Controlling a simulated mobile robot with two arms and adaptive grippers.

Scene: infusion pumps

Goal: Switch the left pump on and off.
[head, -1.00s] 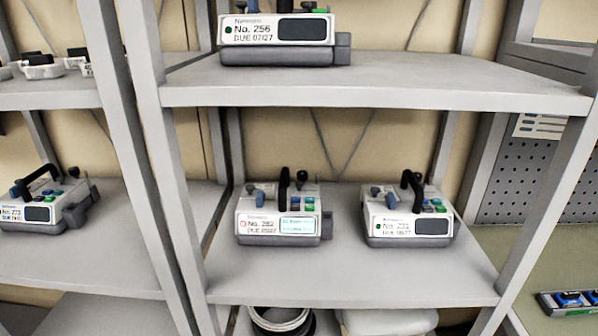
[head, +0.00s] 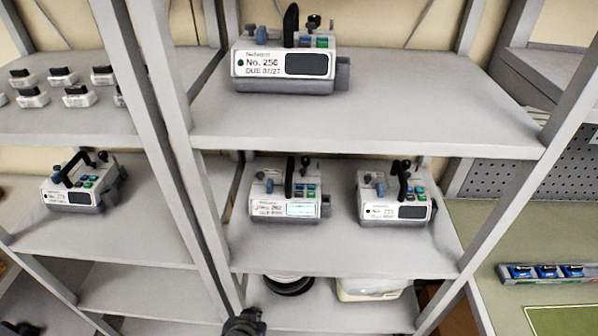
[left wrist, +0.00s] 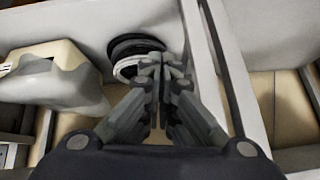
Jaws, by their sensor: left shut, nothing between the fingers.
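Two pumps stand side by side on the middle shelf in the head view. The left pump (head: 285,190), white and grey with a black handle, has a lit pale screen and a small red mark on its front. The right pump (head: 396,193) has a dark screen. Both have blue and green parts on top. A dark part of my left gripper (head: 243,324) shows at the bottom edge, below and in front of the pumps. In the left wrist view my left gripper (left wrist: 161,62) is shut and empty, its fingertips in front of a cable coil.
Pump No. 256 (head: 290,65) stands on the shelf above. Another pump (head: 82,184) stands on the left rack. The coil (head: 288,284) and a pale box (head: 370,289) lie on the lower shelf. A shelf upright (head: 180,150) stands left of the pumps.

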